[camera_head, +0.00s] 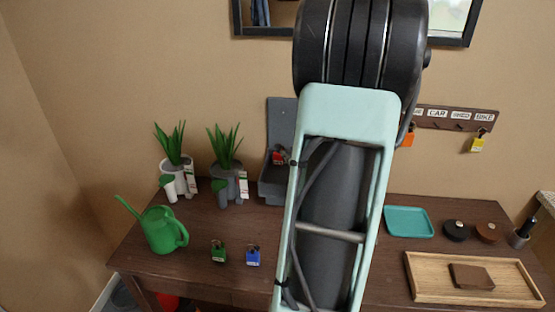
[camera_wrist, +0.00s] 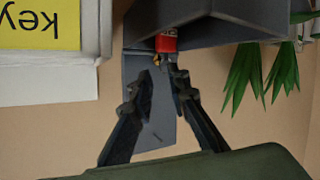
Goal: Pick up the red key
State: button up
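The red key (camera_head: 278,157) has a boxy red tag and sits in a dark grey wall holder (camera_head: 281,115), left of my arm in the head view. In the wrist view, which looks upside down, the red key (camera_wrist: 166,43) is at the grey holder, with a small yellowish metal part by it. My gripper (camera_wrist: 160,78) is open, with a gap between its dark fingers. The key lies just beyond the fingertips, nearer the right finger. I cannot tell whether that finger touches it. In the head view my arm hides most of the gripper.
Green (camera_head: 219,252) and blue (camera_head: 253,256) keys lie on the wooden table. Potted plants (camera_head: 225,150) and a green watering can (camera_head: 162,230) stand left. Orange and yellow (camera_head: 477,145) keys hang from a rack (camera_head: 455,119). A teal tray (camera_head: 409,222) and wooden tray (camera_head: 425,288) lie right.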

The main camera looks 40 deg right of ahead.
aim_at(278, 154)
jog(key=shift+r+x, duration=0.15)
jog(key=shift+x, duration=1.4)
jog(key=shift+r+x, duration=0.2)
jog(key=shift+x, duration=1.3)
jog(key=shift+w, duration=0.15)
jog(key=shift+c, duration=0.7)
grip_shut()
